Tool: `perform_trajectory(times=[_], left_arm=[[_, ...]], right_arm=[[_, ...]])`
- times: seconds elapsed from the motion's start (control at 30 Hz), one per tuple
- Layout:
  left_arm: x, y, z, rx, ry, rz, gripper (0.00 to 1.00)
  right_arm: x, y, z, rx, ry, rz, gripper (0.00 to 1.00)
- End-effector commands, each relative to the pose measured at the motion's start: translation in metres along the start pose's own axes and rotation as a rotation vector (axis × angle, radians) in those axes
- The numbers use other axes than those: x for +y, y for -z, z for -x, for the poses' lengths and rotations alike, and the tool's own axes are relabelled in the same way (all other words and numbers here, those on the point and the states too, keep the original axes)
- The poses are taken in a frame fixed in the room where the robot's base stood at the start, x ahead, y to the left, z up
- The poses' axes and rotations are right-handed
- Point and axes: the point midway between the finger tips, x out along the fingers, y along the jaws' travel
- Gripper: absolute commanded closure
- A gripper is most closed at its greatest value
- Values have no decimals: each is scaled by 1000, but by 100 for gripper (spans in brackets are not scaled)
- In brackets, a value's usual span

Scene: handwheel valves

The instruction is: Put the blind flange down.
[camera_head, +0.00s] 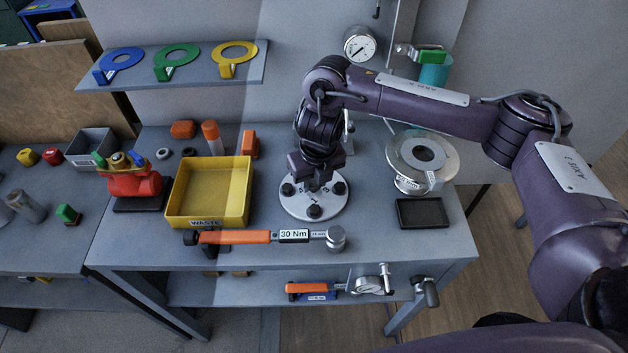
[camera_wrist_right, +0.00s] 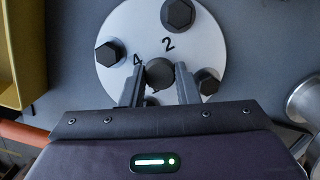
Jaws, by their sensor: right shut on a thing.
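The blind flange (camera_head: 309,206) is a pale round disc with several dark bolt heads. In the head view it is at the middle of the grey bench, right of the yellow waste tray. My right gripper (camera_head: 316,183) points down over its centre. In the right wrist view the gripper (camera_wrist_right: 160,82) is shut on a dark round knob at the middle of the blind flange (camera_wrist_right: 128,30), where the numbers 4 and 2 show. The disc looks level. I cannot tell whether its underside touches the bench. My left gripper is not in view.
The yellow waste tray (camera_head: 247,196) stands left of the flange. An orange torque wrench (camera_head: 237,237) lies along the front, its head close to the disc. A silver flanged pipe end (camera_head: 409,178) and a black tray (camera_head: 422,214) are to the right. A shelf (camera_head: 205,75) holds coloured rings.

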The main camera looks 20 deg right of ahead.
Motion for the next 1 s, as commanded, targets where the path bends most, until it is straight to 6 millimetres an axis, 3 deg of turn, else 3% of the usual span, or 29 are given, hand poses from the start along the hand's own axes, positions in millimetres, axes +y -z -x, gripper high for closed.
perform_trajectory(times=[0.37, 0.4, 0.53, 0.83, 1.0], left_arm=[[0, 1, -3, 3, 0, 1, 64], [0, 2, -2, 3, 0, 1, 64], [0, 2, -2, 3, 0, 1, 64], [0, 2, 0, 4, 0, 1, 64], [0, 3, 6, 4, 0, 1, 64]], right_arm=[[1, -1, -2, -4, -2, 0, 100], [0, 0, -2, -1, -1, 0, 67], [0, 0, -2, -1, 0, 0, 50], [0, 0, 0, -2, 0, 0, 50], [0, -3, 19, -7, 1, 2, 50]])
